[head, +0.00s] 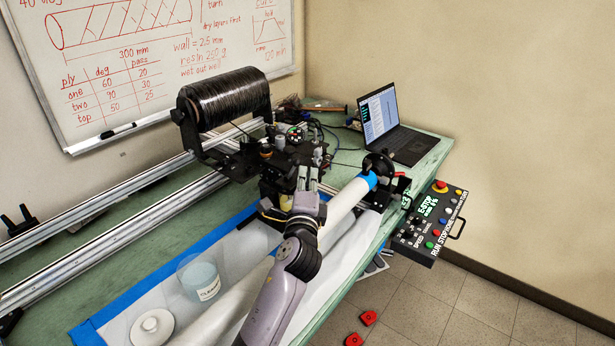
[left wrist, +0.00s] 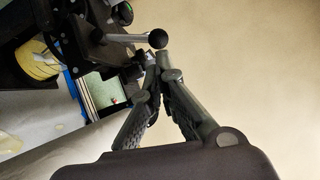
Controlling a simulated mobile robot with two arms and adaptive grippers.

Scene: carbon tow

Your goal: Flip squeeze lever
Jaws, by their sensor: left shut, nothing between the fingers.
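The lever (left wrist: 128,39) shows in the left wrist view as a bright metal rod with a black ball knob at its right end. It sticks out sideways from a dark machine part at the upper left. My left gripper (left wrist: 157,62) is shut and empty, its fingertips just below the ball knob in the picture; I cannot tell whether they touch it. In the head view my left gripper (head: 307,178) is at the front of the black winding carriage (head: 285,152), and I cannot make out the lever there. My right gripper is not in view.
A black fibre spool (head: 228,99) sits above metal rails (head: 90,225). A white tube (head: 345,200) runs along the green table (head: 418,168) beside my arm. A laptop (head: 390,125) and control box (head: 435,220) are right.

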